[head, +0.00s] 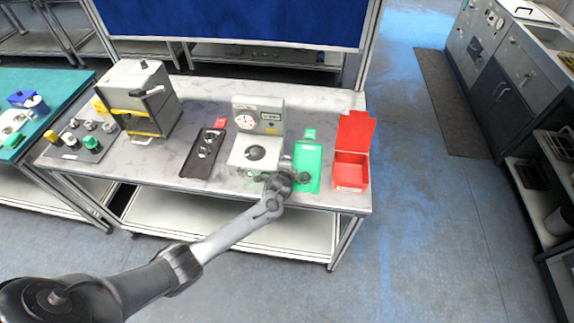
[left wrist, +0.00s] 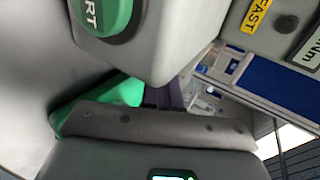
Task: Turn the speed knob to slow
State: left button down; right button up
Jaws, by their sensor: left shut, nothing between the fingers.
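The grey test machine (head: 257,128) stands at the table's front middle, with a white dial and a black round plate on it. My left gripper (head: 264,178) is low at the machine's front right edge; its fingers are mostly hidden in the head view. In the left wrist view the gripper (left wrist: 164,97) shows dark fingers, shut and empty. That tilted view shows a green button (left wrist: 100,12) with the letters "RT", a yellow "FAST" label (left wrist: 257,16) and a small dark round part (left wrist: 287,23) beside it. I cannot tell whether that part is the speed knob. No "slow" label is visible.
A green tray (head: 308,168) lies just right of the gripper, with an open red bin (head: 351,172) beyond it. A dark tray (head: 203,152) with metal parts lies left of the machine. A grey box machine (head: 139,97) stands farther left.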

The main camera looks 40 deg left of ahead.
pick_arm(q)
jog(key=shift+f, duration=0.1)
jog(key=shift+f, duration=0.1)
jog(key=shift+t+y+b, duration=0.3)
jog(key=shift+b, duration=0.05)
jog(key=shift+s+f+t+y+b, duration=0.1)
jog(key=shift+f+t+y+b, duration=0.05)
jog(key=shift+t+y+b, duration=0.15)
dwell(0.3)
